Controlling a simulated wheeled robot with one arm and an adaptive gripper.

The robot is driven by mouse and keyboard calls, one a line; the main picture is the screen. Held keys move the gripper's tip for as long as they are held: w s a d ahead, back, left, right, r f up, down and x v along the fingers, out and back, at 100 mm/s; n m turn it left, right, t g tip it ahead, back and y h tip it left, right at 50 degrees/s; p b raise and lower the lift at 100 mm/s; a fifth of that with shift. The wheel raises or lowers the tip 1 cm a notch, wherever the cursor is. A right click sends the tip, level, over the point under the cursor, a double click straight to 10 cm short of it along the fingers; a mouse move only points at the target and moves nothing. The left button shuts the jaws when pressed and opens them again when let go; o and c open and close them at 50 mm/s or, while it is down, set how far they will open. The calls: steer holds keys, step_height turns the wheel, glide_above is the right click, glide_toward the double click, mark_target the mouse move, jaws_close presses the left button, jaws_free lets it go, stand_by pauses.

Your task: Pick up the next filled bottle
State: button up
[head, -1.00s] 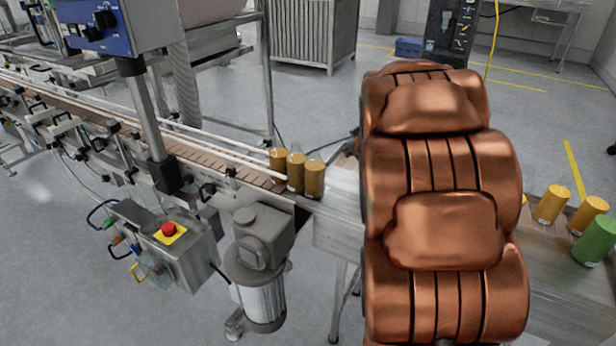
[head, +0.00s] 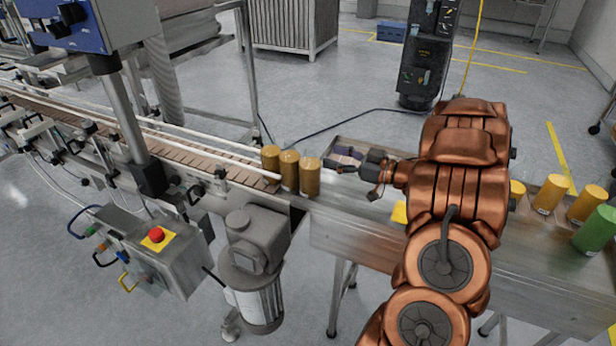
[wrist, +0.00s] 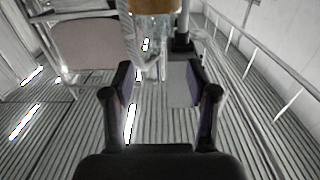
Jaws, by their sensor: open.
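Three amber bottles stand close together at the right end of the conveyor in the head view: a rear one (head: 270,160), a middle one (head: 289,173) and the rightmost one (head: 310,178). My gripper (head: 350,178) is just right of the rightmost bottle, pointing left at it, with a small gap between. In the wrist view my gripper (wrist: 160,95) has its two fingers spread with nothing between them. An amber shape (wrist: 155,6) is cut off by the top edge there, beyond the fingertips.
The conveyor (head: 190,158) has side rails. A steel table (head: 350,235) runs right from its end. Amber bottles (head: 551,194) and a green bottle (head: 597,230) stand on its right part. A control box with a red button (head: 157,234) and a motor (head: 258,285) sit in front.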

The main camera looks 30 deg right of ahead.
mark_target(310, 147)
steer(key=shift+w+a+r, duration=0.1)
steer(key=shift+w+a, duration=0.25)
steer(key=shift+a, duration=0.05)
steer(key=shift+p+x, duration=0.4)
steer(key=shift+x, duration=0.55)
steer(key=p+x, duration=0.1)
steer(key=x, duration=0.2)
steer(key=shift+w+d+p, duration=0.15)
steer(key=shift+w+p, duration=0.25)
steer(key=shift+w, duration=0.1)
steer(key=shift+w+a, duration=0.3)
steer(key=shift+w, duration=0.25)
steer(key=shift+c, duration=0.4)
jaws_close()
